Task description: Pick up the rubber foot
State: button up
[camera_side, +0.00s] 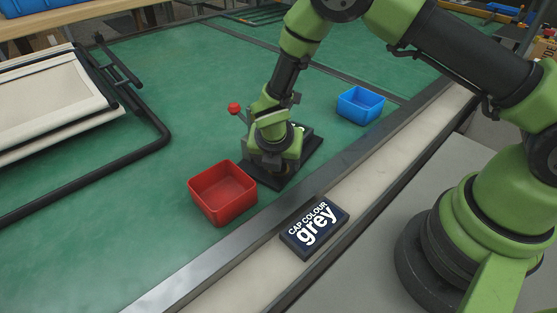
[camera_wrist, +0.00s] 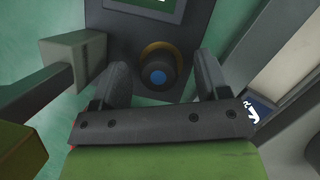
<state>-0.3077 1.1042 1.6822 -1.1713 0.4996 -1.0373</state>
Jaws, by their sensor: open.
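In the wrist view a dark round piece (camera_wrist: 157,72) with a blue centre stands in a brass-coloured ring on a dark grey base (camera_wrist: 120,25). It may be the rubber foot, but I cannot be sure. My gripper (camera_wrist: 163,65) is open, with one finger to the left and one to the right of this piece. I cannot tell whether the fingers touch it. In the side view my gripper (camera_side: 274,158) is low over the black base (camera_side: 297,172) on the green bench and hides most of what is beneath it.
A red bin (camera_side: 222,192) stands close at the front left, and a blue bin (camera_side: 360,105) at the back right. A red ball knob (camera_side: 234,109) sticks up beside my gripper. A "CAP COLOUR grey" sign (camera_side: 314,227) lies on the front ledge. The lounger frame (camera_side: 55,105) is at the left.

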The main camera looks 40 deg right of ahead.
jog(key=c, duration=1.1)
jog(key=shift+o, duration=0.2)
jog(key=shift+r, duration=0.15)
jog(key=shift+r, duration=0.65)
jog(key=s, duration=1.8)
